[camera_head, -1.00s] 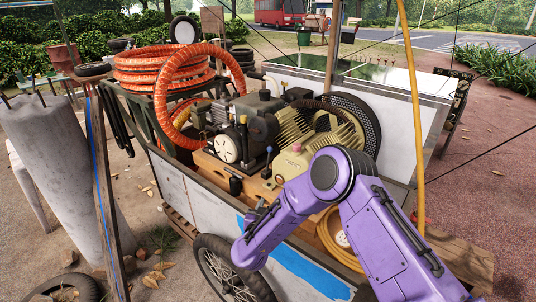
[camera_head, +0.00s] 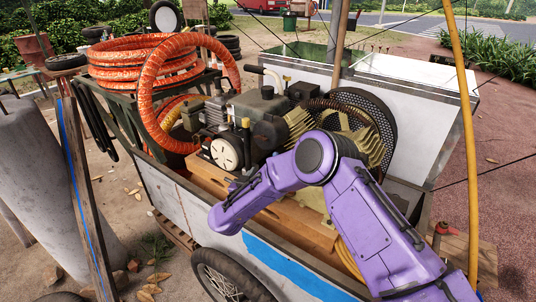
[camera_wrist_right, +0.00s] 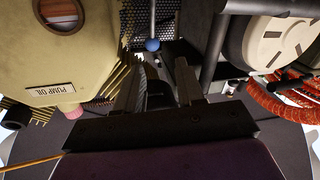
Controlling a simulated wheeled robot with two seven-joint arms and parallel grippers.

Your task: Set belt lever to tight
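A lever with a blue ball tip (camera_wrist_right: 152,45) shows in the right wrist view, hanging near the top centre, beyond the gap between my fingers. I take it to be the belt lever; I cannot read its setting. My right gripper (camera_wrist_right: 157,78) is open and empty, its two dark fingers on either side of that gap, apart from the ball. In the head view my purple right arm reaches over the cart's near side to the compressor (camera_head: 257,120); the lever does not show there and the gripper is mostly hidden. My left gripper is not in view.
In the wrist view, a cream tank labelled PUMP OIL (camera_wrist_right: 45,87) is close on the left and a round pale cover (camera_wrist_right: 278,42) on the right. In the head view, orange hose coils (camera_head: 140,68) lie left of the compressor. A yellow pole (camera_head: 463,120) stands at right.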

